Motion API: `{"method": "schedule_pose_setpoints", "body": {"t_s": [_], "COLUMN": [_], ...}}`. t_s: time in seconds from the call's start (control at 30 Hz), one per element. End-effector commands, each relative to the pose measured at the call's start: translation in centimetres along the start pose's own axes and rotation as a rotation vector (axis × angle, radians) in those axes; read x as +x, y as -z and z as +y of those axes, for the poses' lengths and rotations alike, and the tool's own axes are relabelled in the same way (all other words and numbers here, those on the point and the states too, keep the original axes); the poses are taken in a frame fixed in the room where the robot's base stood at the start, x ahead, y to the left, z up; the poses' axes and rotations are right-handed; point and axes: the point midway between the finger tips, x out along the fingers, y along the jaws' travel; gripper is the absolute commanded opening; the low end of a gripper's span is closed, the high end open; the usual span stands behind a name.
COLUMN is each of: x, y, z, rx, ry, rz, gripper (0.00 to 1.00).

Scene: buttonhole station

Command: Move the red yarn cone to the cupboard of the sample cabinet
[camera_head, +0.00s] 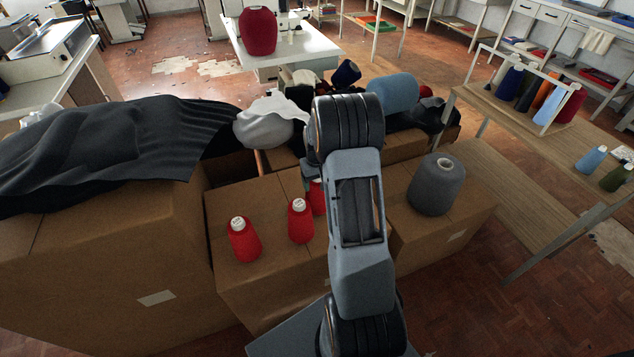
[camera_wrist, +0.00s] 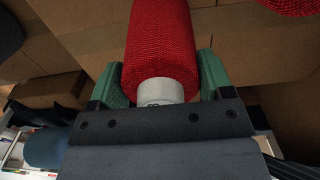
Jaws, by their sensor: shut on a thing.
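A red yarn cone (camera_wrist: 162,40) with a pale tip fills the top middle of the wrist view. My gripper (camera_wrist: 162,78) is shut on it, with a green finger against each side near the narrow end. In the head view, a red cone (camera_head: 317,198) partly hidden by my arm stands at a cardboard box, and a bit of green finger shows beside it; it appears to be the held one. I cannot tell whether it still touches the box. Two other red cones (camera_head: 243,240) (camera_head: 301,221) stand upright on the box. I cannot make out the sample cabinet's cupboard.
A grey cone (camera_head: 436,184) stands on the box to the right of my arm. Dark cloth (camera_head: 110,145) covers the left box. A pale blue roll (camera_head: 392,93) and other bundles lie behind. A wooden table (camera_head: 520,185) with cones is at right. Bare floor shows at lower right.

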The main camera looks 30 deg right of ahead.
Motion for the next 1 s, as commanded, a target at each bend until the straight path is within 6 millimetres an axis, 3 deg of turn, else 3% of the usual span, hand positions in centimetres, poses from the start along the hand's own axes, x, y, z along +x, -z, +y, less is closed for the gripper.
{"method": "schedule_pose_setpoints", "body": {"t_s": [0.4, 0.43, 0.7, 1.0], "x": [0.70, 0.60, 0.56, -0.02], "y": [0.01, 0.00, 0.00, 0.03], "z": [0.07, 0.07, 0.07, 0.06], "rx": [0.001, 0.001, 0.001, 0.001], "ry": [0.000, 0.000, 0.000, 0.000], "rz": [0.001, 0.001, 0.001, 0.002], "gripper": [0.28, 0.76, 1.00, 1.00]}}
